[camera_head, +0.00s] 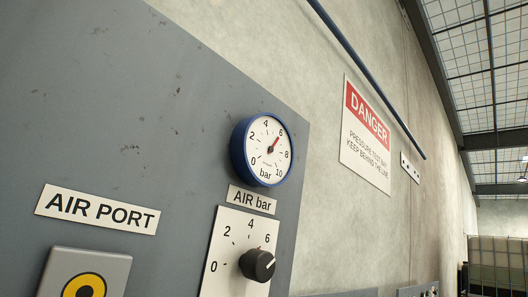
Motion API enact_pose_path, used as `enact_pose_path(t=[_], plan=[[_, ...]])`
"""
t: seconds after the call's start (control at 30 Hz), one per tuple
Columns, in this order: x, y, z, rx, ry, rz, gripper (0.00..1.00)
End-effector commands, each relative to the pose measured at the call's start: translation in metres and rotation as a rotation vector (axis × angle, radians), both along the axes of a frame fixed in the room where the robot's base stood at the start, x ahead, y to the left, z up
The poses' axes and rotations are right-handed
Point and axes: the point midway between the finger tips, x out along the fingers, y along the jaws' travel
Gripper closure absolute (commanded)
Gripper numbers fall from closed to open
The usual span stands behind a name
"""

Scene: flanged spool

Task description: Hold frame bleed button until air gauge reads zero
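The air gauge (267,150) is a round white dial with a blue rim on a grey panel. Its scale runs from 0 to 10 bar, and its red needle points up and right, close to the 6. A label reading "AIR bar" (252,200) is below it. No frame bleed button can be made out in this view. My gripper is not in view.
Below the gauge is a black knob (257,265) on a white scale plate (226,257). A label "AIR PORT" (97,210) sits above a grey plate (113,267) with a yellow ring (84,288). A danger sign (366,137) and blue bar (366,77) are to the right.

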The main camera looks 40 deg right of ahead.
Motion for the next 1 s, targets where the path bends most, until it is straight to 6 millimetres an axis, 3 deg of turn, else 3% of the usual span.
enact_pose_path(t=[0.03, 0.17, 1.0], plan=[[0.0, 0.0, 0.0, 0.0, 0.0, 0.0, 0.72], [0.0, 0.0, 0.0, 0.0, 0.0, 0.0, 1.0], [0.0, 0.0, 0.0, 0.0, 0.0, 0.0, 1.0]])
